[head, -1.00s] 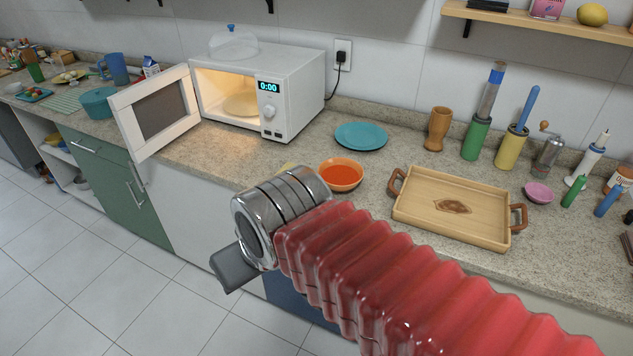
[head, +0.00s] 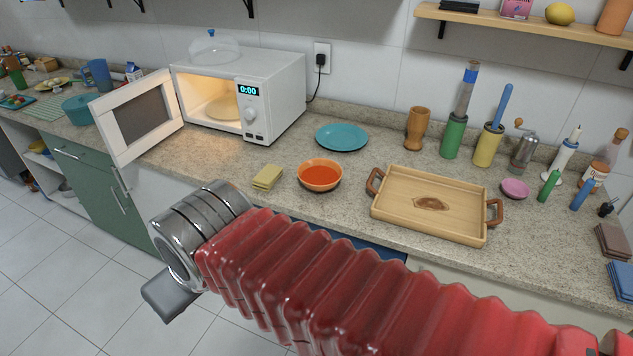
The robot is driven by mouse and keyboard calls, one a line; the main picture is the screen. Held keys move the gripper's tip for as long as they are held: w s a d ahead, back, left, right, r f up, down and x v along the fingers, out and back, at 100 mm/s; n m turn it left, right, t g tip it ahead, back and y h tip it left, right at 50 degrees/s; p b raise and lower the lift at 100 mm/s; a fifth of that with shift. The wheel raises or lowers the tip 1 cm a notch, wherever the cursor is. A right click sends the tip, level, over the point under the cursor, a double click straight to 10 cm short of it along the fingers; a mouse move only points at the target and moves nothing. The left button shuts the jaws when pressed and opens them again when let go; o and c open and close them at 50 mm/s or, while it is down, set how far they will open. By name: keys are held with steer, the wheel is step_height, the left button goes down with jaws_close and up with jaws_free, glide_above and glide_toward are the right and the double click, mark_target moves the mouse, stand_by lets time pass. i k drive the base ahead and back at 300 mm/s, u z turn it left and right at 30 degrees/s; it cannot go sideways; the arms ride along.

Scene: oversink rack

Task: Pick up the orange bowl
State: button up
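The orange bowl (head: 320,185) stands upright on the speckled counter, with a red-orange content inside. It is in the middle of the head view, in full sight. My gripper (head: 168,297) is at the lower left, in front of the counter's edge and well apart from the bowl. Only a dark grey part of it shows beyond the chrome wrist. I cannot see its two fingers apart, nor whether it is open or shut.
A yellow sponge (head: 267,177) lies left of the bowl, a wooden tray (head: 395,215) right of it, and a teal plate (head: 341,137) behind. The open microwave (head: 281,94) stands at the back left, its door (head: 140,115) swung out.

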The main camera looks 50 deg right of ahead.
mark_target(319, 175)
steer(key=z, duration=0.05)
steer(key=i, duration=1)
steer(key=u, duration=0.05)
